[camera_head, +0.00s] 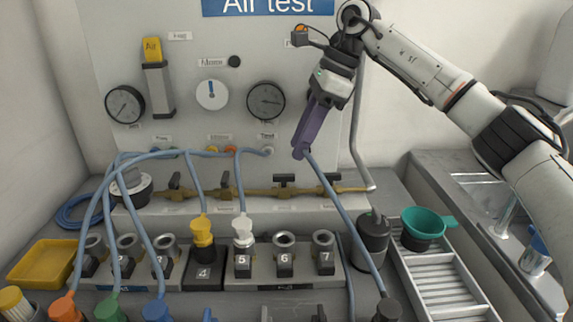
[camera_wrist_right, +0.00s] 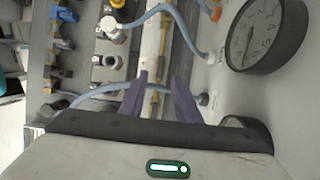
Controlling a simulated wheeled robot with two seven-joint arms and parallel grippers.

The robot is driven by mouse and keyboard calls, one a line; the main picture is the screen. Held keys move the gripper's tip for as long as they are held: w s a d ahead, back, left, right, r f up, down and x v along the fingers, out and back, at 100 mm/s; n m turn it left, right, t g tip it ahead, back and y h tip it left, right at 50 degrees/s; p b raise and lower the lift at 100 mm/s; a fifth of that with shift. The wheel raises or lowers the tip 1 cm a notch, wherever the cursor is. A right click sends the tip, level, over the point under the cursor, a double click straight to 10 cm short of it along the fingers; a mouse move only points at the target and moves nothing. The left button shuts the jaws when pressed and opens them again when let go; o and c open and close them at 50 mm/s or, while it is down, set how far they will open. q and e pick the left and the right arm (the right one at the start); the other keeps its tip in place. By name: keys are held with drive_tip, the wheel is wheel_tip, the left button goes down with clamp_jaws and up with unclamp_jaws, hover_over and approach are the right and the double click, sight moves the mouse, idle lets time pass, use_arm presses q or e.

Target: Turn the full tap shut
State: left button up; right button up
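A brass pipe (camera_head: 258,192) with several black-handled taps runs along the foot of the back panel. The two left tap handles (camera_head: 175,181) and (camera_head: 225,180) look upright. The two right handles (camera_head: 284,179) and (camera_head: 332,177) look like level bars. The tap labels are too small to read, so I cannot tell which is the full tap. My right gripper (camera_head: 301,150) points down in front of the panel, above the right taps. My left gripper is not in view.
Gauges (camera_head: 266,101) sit on the panel close to my right gripper. Blue hoses (camera_head: 342,212) cross in front of the pipe. Numbered sockets (camera_head: 284,262) stand in front, two with yellow and white connectors. A green funnel (camera_head: 423,222) stands at right.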

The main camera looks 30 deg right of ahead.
sight(284, 175)
drive_tip(key=x, duration=0.6)
drive_tip(key=shift+w+a+f, duration=0.1)
drive_tip(key=shift+f, duration=0.25)
drive_tip(key=shift+c, duration=0.2)
clamp_jaws()
